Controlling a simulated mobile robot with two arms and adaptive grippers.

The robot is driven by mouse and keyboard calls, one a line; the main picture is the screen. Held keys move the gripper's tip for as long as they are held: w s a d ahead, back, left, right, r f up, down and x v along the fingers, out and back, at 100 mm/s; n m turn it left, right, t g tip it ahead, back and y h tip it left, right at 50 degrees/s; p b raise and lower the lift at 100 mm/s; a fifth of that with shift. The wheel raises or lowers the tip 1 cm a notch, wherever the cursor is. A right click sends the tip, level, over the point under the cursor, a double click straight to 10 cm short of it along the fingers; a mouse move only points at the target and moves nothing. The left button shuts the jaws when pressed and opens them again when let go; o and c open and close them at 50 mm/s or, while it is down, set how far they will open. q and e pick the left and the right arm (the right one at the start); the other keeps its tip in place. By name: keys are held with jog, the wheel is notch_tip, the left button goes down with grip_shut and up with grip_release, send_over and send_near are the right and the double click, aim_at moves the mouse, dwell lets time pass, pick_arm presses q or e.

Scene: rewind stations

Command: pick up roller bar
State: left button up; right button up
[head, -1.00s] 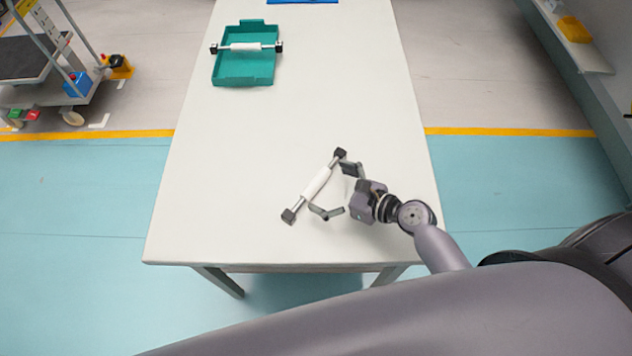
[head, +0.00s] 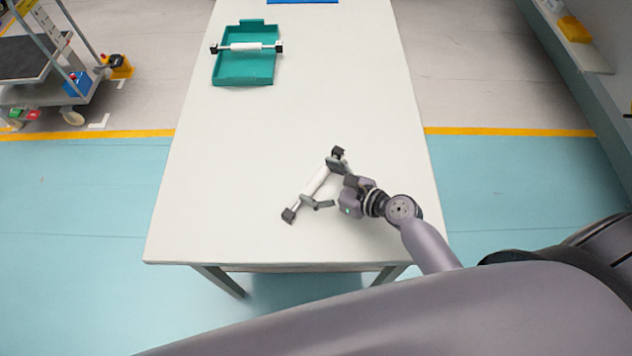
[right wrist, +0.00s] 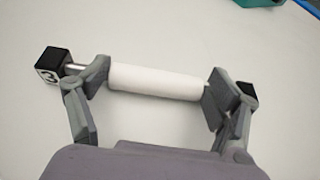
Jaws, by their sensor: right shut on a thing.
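A roller bar (head: 316,184) with a white sleeve, a metal shaft and black end blocks lies slanted near the front of the white table. My right gripper (head: 325,180) is shut on it lengthwise, with one finger at each end of the white sleeve. In the right wrist view the white sleeve (right wrist: 155,82) spans between the two fingers, and the left end block carries a "3". The right end block is partly hidden behind a finger. I cannot tell whether the bar is clear of the table. My left gripper is not in view.
A teal tray (head: 245,80) at the back left of the table (head: 260,150) has another roller bar (head: 246,47) lying across it. A blue item (head: 300,1) is at the far edge. The table's middle is clear. A cart (head: 40,75) stands on the floor at left.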

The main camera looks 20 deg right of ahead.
jog(key=shift+s+f, duration=0.2)
jog(key=shift+f, duration=0.1)
jog(key=c, duration=0.6)
